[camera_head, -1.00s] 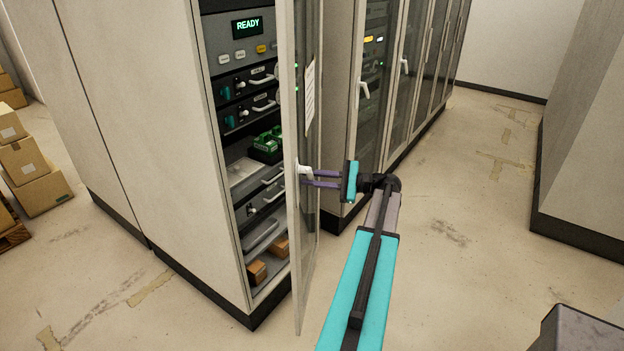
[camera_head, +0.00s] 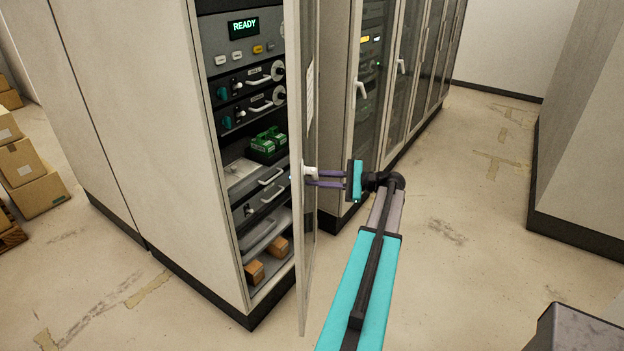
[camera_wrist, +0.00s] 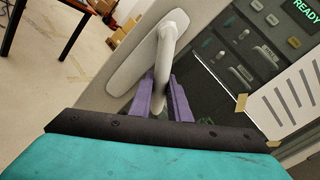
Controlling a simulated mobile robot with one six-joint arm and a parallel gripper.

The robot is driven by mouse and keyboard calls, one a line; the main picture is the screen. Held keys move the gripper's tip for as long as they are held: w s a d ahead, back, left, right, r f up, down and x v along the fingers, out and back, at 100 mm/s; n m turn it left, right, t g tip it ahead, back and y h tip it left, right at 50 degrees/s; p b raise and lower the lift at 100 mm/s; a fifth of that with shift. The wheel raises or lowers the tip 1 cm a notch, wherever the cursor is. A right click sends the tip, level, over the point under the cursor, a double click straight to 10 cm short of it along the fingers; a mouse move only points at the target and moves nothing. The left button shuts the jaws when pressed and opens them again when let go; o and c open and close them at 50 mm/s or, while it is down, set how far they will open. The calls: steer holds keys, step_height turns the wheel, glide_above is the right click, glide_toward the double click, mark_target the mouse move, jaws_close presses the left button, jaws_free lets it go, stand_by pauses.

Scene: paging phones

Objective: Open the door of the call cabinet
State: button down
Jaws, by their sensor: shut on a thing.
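The call cabinet (camera_head: 150,130) stands at the left in the head view, with its READY display (camera_head: 244,27) lit. Its glass door (camera_head: 308,240) is swung well open and seen nearly edge-on. My gripper (camera_head: 312,177) is shut on the white door handle (camera_head: 309,171), at about mid-height of the door. In the wrist view the purple fingers (camera_wrist: 164,98) close around the lower part of the pale handle (camera_wrist: 168,45). The fingertips are partly hidden behind the handle. A taped paper sheet (camera_wrist: 290,100) shows on the door.
Inside the cabinet are drawers with handles, green parts (camera_head: 267,140) and small brown boxes (camera_head: 254,272). More glass-door cabinets (camera_head: 400,75) stand in a row behind the door. Cartons (camera_head: 28,170) stand at the far left.

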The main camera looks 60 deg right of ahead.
steer(key=shift+s+d+n+y, duration=0.2)
steer(key=shift+s+d, duration=0.3)
steer(key=shift+s, duration=0.2)
steer(key=shift+s+d+n+y, duration=0.1)
steer(key=shift+s+d+y, duration=0.1)
steer(key=shift+s+d, duration=0.4)
steer(key=shift+a, duration=0.2)
steer(key=shift+s+d+g, duration=0.1)
steer(key=shift+d+g, duration=0.05)
steer(key=shift+g, duration=0.15)
